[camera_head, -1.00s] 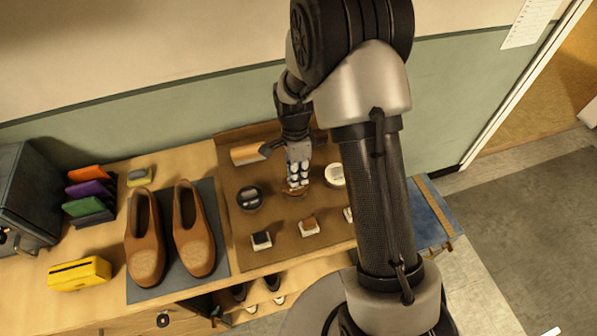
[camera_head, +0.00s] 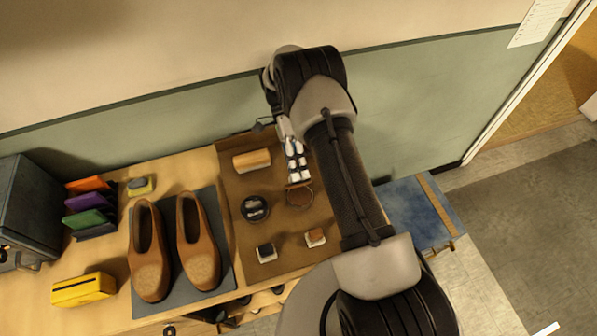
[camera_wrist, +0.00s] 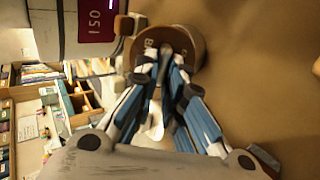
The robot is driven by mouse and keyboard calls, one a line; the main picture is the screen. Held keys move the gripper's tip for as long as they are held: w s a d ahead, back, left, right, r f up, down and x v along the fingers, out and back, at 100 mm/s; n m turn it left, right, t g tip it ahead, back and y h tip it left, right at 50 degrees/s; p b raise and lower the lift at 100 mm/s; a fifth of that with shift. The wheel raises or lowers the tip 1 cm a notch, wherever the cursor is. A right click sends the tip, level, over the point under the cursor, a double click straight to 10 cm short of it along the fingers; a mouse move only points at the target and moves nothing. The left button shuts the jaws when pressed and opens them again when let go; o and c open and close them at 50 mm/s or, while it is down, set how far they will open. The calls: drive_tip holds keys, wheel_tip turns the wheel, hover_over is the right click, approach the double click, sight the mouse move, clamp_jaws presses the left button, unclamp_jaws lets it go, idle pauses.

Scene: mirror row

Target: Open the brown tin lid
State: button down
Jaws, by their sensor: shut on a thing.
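The brown tin (camera_head: 300,198) stands on the brown mat (camera_head: 277,223), right of a dark tin (camera_head: 255,208). My gripper (camera_head: 297,181) reaches down to it from behind, with its fingertips at the far side of the tin's rim. In the wrist view my gripper (camera_wrist: 172,62) is shut on the edge of the round brown tin lid (camera_wrist: 189,37), which shows part of its lettering. The lid looks tilted up from the tin, but the fingers cover part of it. How far it is open is hard to tell.
A wooden-backed brush (camera_head: 252,161) lies behind the dark tin. Two small blocks (camera_head: 266,252) (camera_head: 316,237) lie in front. Brown shoes (camera_head: 198,243) stand on a grey mat at left, near a yellow box (camera_head: 84,289). My arm hides the mat's right side.

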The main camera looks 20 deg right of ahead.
drive_tip(key=shift+w+g+b, duration=0.15)
drive_tip(key=shift+g+b, duration=0.15)
idle(0.4)
drive_tip(key=c, duration=1.7)
unclamp_jaws()
wheel_tip(320, 180, up, 10)
drive_tip(key=shift+c, duration=0.4)
